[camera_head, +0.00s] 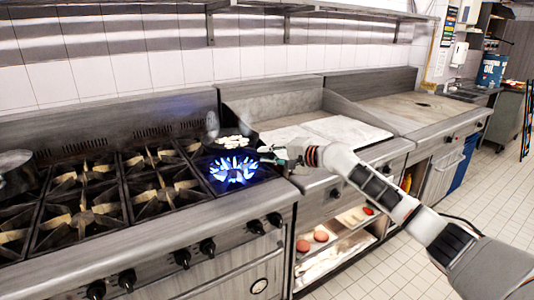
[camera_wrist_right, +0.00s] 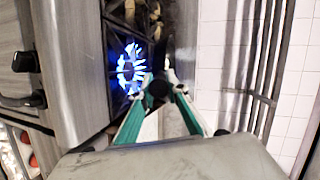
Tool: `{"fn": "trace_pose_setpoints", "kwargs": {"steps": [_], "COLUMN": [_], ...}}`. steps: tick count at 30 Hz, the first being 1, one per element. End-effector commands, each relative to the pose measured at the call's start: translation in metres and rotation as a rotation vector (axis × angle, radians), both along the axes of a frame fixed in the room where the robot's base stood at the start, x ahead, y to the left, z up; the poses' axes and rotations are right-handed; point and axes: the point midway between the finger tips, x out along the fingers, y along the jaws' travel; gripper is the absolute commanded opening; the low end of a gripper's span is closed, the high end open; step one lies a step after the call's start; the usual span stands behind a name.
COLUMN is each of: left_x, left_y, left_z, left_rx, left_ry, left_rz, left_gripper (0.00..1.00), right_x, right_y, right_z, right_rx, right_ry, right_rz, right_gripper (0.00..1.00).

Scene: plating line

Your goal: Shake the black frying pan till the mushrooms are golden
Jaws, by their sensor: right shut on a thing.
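The black frying pan (camera_head: 249,134) is at the right end of the range, above and behind a lit burner (camera_head: 232,169) with blue flames. Pale mushroom pieces (camera_head: 233,142) show in it; no golden colour can be made out. My right gripper (camera_head: 283,155) is shut on the pan's handle, to the right of the pan. In the right wrist view, the green fingers of the gripper (camera_wrist_right: 160,92) close around the dark handle end, and the flames show to the left of it. The pan's outline is partly lost against the dark range. My left gripper is not in view.
Several unlit burner grates (camera_head: 85,217) fill the range to the left, with a pot (camera_head: 17,175) at the far left. A flat griddle (camera_head: 345,130) lies to the right. A tiled wall and a shelf (camera_head: 300,8) stand behind.

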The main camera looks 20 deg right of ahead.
Motion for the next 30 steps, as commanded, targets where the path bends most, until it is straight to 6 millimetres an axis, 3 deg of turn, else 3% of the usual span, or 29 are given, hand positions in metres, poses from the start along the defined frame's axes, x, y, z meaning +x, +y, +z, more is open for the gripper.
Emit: {"fn": "trace_pose_setpoints", "kwargs": {"steps": [30], "left_x": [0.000], "left_y": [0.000], "left_z": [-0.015], "left_rx": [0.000], "left_ry": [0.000], "left_rz": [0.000], "left_gripper": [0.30], "right_x": [0.001], "right_y": [0.000], "right_z": [-0.032], "right_rx": [0.005], "right_ry": [-0.012], "right_rz": [-0.001], "right_gripper": [0.00]}}
